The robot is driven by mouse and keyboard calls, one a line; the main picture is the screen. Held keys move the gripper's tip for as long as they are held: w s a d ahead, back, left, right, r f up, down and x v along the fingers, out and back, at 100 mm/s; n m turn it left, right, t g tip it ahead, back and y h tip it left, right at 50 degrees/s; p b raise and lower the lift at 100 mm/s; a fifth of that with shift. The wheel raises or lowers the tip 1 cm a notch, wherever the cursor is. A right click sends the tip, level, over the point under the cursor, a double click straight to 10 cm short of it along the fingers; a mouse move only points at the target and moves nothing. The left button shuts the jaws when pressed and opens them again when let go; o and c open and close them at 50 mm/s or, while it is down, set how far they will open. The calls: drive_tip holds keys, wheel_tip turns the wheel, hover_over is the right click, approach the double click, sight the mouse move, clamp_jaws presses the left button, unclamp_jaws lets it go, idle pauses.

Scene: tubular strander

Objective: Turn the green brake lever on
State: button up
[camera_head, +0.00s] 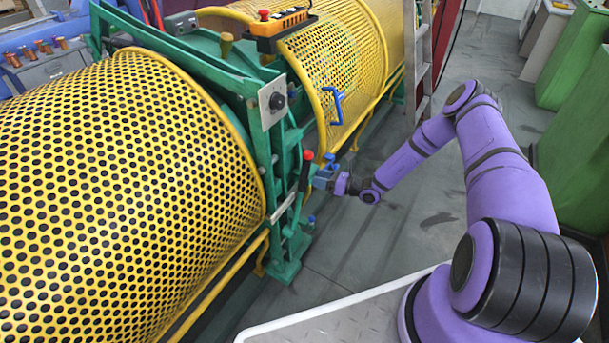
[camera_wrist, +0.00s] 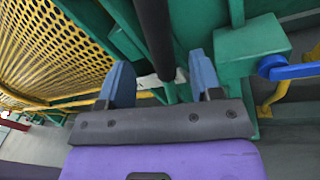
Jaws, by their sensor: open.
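A dark brake lever rod with a red knob (camera_head: 308,157) stands on the green frame (camera_head: 290,245) between the yellow guards. The rod looks black; only the frame around it is green. My gripper (camera_head: 322,176) is at the lever's right side, close to the knob end. In the wrist view my gripper (camera_wrist: 158,82) has its two blue fingers apart, with the dark rod (camera_wrist: 155,38) showing in the gap between them. I see no finger clearly touching the rod. The rod's full length is not visible in the wrist view.
Yellow perforated guards (camera_head: 120,170) stand left and behind. A blue handle (camera_head: 334,106) sits on the rear guard and a control box (camera_head: 275,28) above it. A black knob on a grey plate (camera_head: 275,104) is near the lever.

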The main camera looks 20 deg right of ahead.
sight(304, 174)
drive_tip(key=shift+x, duration=3.2)
clamp_jaws()
